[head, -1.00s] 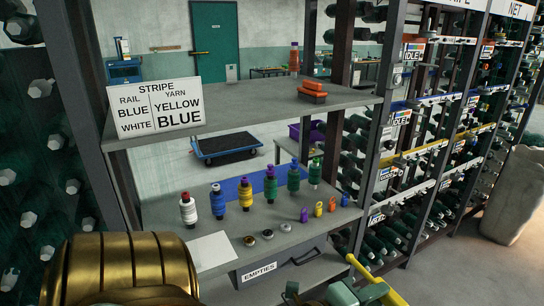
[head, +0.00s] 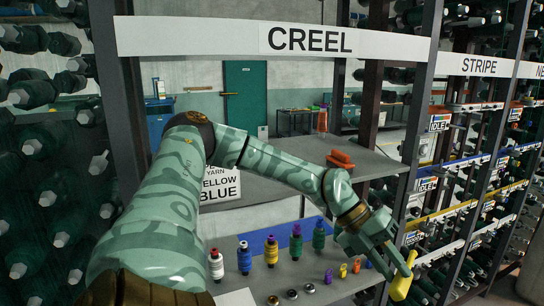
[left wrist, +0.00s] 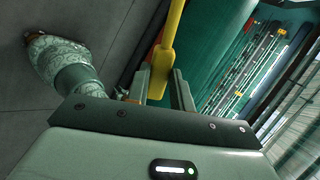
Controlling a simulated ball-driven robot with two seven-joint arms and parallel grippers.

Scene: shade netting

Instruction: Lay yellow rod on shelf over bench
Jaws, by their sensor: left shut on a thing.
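The yellow rod (head: 401,288) shows in the head view at the lower right, running down past my left gripper. My left gripper (head: 402,269) is shut on it, just right of the bench's right end in the picture. In the left wrist view the rod (left wrist: 170,40) sits between the two fingers and runs up out of the picture. The grey shelf (head: 372,162) is above the bench (head: 325,268), and my left arm crosses in front of it. The rod is lower than the shelf in the head view.
An orange object (head: 341,159) lies on the shelf towards its right. A stripe sign (head: 220,185) stands at its left, partly behind my arm. Yarn cones (head: 270,250) and small coloured bobbins (head: 342,270) stand on the bench. A dark post (head: 418,130) rises right of the shelf.

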